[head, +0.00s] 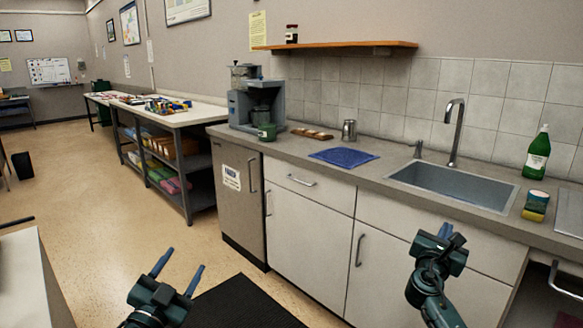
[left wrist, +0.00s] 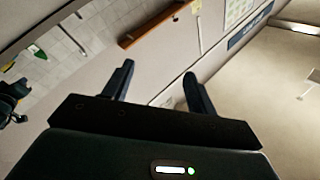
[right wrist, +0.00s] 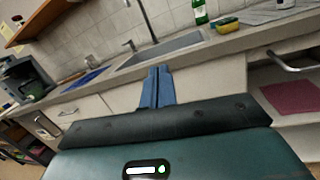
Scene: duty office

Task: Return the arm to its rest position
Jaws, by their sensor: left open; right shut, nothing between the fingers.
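My left gripper (head: 178,275) is at the lower left of the head view, over the floor and dark mat. Its two fingers are spread apart with nothing between them; they also show in the left wrist view (left wrist: 158,85). My right gripper (head: 450,234) is in front of the white cabinets, just before the counter's front edge. Its fingers are together and empty, as the right wrist view shows (right wrist: 157,86). Neither gripper touches anything that I can see.
The counter (head: 400,184) carries a coffee machine (head: 256,100), a blue cloth (head: 343,157), a sink (head: 455,187), a green bottle (head: 537,155) and sponges (head: 535,205). A pale table (head: 30,280) stands at lower left. A dark mat (head: 245,305) lies on open floor.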

